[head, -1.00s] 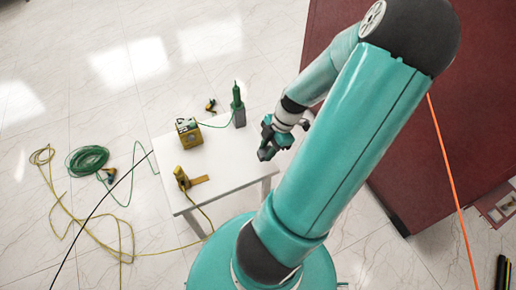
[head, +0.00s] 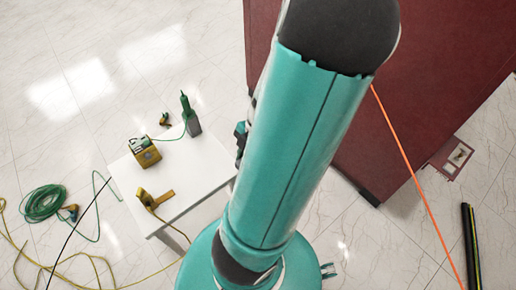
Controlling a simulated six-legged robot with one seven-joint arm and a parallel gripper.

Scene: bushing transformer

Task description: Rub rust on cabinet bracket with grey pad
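A large dark red cabinet (head: 440,80) fills the upper right of the head view, partly behind my arm. I cannot make out the bracket or any rust on it. I cannot make out the grey pad. Only a small dark and teal piece of my gripper (head: 240,132) shows at the left edge of my arm, just past the right side of the white table. The arm hides the rest, so its fingers and anything in them cannot be seen.
The white table (head: 188,190) holds a yellow box device (head: 144,151), a green bottle-shaped tool (head: 190,116) and a yellow tool (head: 154,199). Green cable (head: 44,203) lies coiled on the floor. An orange line (head: 418,185) and black tubes (head: 470,245) are at right.

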